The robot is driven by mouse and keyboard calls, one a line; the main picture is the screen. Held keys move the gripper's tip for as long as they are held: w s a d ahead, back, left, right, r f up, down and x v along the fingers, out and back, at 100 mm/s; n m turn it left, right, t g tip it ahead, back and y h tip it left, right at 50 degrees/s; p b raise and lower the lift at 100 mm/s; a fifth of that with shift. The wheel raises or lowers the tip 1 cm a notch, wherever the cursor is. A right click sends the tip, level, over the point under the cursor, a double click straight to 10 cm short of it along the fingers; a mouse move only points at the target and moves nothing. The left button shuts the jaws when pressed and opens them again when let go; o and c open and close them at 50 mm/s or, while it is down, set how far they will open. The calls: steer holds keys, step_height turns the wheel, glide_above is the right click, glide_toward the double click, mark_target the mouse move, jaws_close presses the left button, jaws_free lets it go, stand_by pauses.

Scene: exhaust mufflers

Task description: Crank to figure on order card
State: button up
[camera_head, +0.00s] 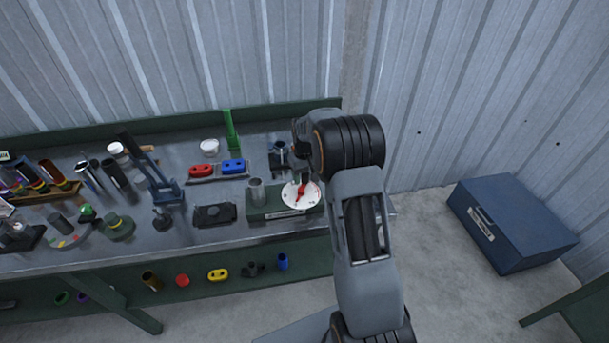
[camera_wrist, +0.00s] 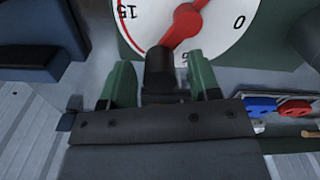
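The white dial (camera_wrist: 222,28) fills the top of the wrist view, with a red pointer (camera_wrist: 190,22) and upside-down figures 15 and 0. A dark round crank knob (camera_wrist: 160,62) stands at the pointer's end. My gripper (camera_wrist: 160,76) is open, its green fingers on either side of the knob with a gap on each side. In the head view the dial (camera_head: 311,197) sits on a green box (camera_head: 265,207) at the bench's right end. My arm partly covers the space beside it there, and my fingers cannot be made out. No order card can be read.
Beside the dial box on the bench (camera_head: 225,229) are a metal tube (camera_head: 257,190), a black tray (camera_head: 214,214), red (camera_head: 201,171) and blue (camera_head: 233,167) blocks and a green upright (camera_head: 231,130). A blue chest (camera_head: 510,225) stands on the floor at right.

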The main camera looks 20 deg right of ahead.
mark_target(305, 174)
step_height(305, 174, up, 14)
steer(key=b, duration=0.1)
stand_by(0.7)
steer(key=shift+f, duration=0.1)
steer(key=s+a+t, duration=0.2)
steer(key=s+a, duration=0.2)
steer(key=s, duration=0.9)
steer(key=s+a+t, duration=0.2)
steer(key=s+a, duration=0.3)
steer(key=s, duration=0.8)
steer(key=shift+a+r+m, duration=0.15)
steer(key=shift+r+m, duration=0.1)
steer(key=shift+m, duration=0.15)
steer(key=shift+c, duration=0.4)
stand_by(1.5)
